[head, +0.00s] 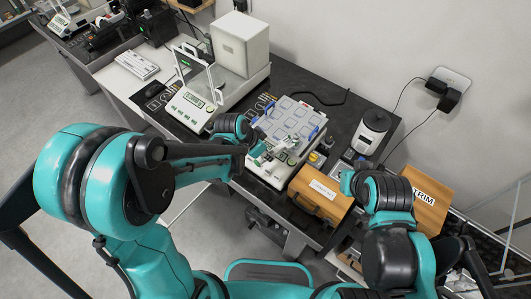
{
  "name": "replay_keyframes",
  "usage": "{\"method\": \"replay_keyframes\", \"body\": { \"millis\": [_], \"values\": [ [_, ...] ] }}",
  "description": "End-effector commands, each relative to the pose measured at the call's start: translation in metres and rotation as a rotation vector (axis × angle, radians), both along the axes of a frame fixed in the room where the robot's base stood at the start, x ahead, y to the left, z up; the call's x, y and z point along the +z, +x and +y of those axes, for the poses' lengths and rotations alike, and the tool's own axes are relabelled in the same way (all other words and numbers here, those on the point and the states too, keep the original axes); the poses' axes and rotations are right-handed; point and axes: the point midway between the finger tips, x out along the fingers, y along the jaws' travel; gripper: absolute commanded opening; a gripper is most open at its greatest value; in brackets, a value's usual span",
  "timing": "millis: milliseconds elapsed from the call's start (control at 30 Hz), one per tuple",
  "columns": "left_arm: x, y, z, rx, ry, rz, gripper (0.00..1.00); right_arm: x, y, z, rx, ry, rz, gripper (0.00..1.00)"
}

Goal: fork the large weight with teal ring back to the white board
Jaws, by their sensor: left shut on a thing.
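My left gripper (261,154) is over the front left part of the balance in the middle of the table. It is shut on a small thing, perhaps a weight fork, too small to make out. A white board (291,119) with several grey squares and blue side parts lies just beyond the gripper, on top of that balance. I cannot pick out the large weight with teal ring; it may be hidden by the gripper or too small to see. My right gripper (347,182) is right of the wooden case, and its fingers are too unclear to tell their state.
A wooden case (321,196) stands right of the middle balance, with small metal items behind it. A white and black device (371,131) stands near the wall. Another balance (192,106) and a white box (239,43) are at the back left. A wooden TRIM box (428,203) stands right.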

Motion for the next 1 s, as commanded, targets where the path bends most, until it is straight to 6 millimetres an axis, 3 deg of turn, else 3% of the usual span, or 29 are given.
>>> {"method": "replay_keyframes", "body": {
  "millis": [1000],
  "values": [
    [0.0001,0.0076,-0.0081,0.000,0.000,0.000,0.00,-0.0026,0.0000,0.0000,0.000,0.000,0.000,0.00]
  ]
}}
